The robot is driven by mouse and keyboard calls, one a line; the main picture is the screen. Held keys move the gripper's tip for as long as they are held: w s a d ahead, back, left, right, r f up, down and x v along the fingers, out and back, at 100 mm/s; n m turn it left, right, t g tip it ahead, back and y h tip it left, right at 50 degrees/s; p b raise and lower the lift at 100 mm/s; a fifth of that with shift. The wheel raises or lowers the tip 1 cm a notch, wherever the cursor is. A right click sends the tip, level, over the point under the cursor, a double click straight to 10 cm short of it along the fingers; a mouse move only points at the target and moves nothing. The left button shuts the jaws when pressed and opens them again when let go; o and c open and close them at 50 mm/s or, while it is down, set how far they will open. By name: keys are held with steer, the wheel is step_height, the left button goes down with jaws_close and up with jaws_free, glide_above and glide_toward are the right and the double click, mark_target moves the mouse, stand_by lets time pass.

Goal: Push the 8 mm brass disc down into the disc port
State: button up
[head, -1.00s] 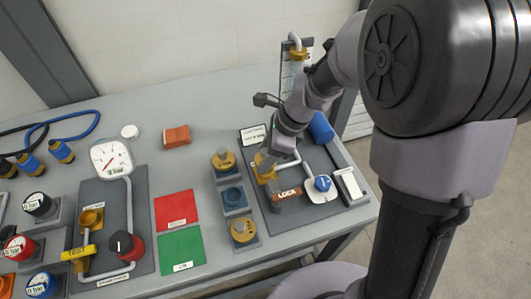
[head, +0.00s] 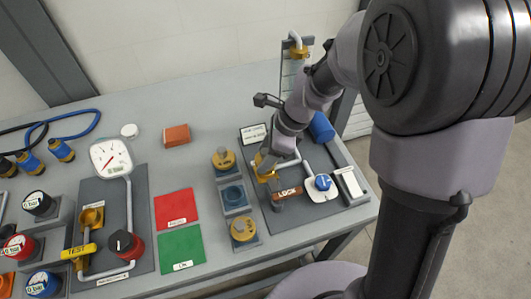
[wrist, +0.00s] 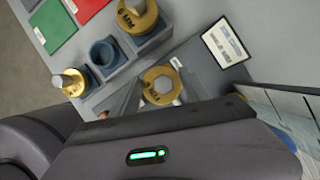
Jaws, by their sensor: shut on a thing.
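A brass disc with a silver hex knob (wrist: 161,86) is between the fingers of my gripper (wrist: 158,98) in the wrist view. My gripper is shut on it; its size mark cannot be read. The disc port is hidden beneath disc and gripper, so I cannot tell how deep the disc sits.
A rack (head: 237,209) left of my gripper holds two other brass discs (head: 223,160) (head: 243,229) with an empty blue socket (head: 233,195) between them. A blue knob (head: 323,183) stands to the right. Red (head: 176,208) and green (head: 182,249) mats lie farther left.

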steer(key=shift+f+b, duration=1.15)
steer(key=shift+f, duration=0.4)
steer(key=o, duration=1.6)
steer(key=p+v, duration=0.8)
steer(key=v, duration=0.9)
steer(key=shift+d+r, duration=0.1)
steer(key=shift+r, duration=0.1)
steer(key=s+r+n+t, duration=0.1)
steer(key=s+r+n, duration=0.1)
steer(key=s+n, duration=0.3)
steer(key=s+d+r+n+t+h+b, duration=0.1)
steer(key=s+r+n+t, duration=0.1)
steer(key=s+n, duration=0.3)
steer(key=s+d+r+n+t+h, duration=0.1)
steer(key=s+r+n+t, duration=0.1)
steer(key=s, duration=0.4)
steer(key=shift+s+r+n+b, duration=0.2)
steer(key=shift+r+n, duration=0.2)
steer(key=shift+n, duration=0.3)
steer(key=shift+s+r+n+b, duration=0.15)
steer(key=shift+r+n, duration=0.2)
steer(key=shift+n, duration=0.35)
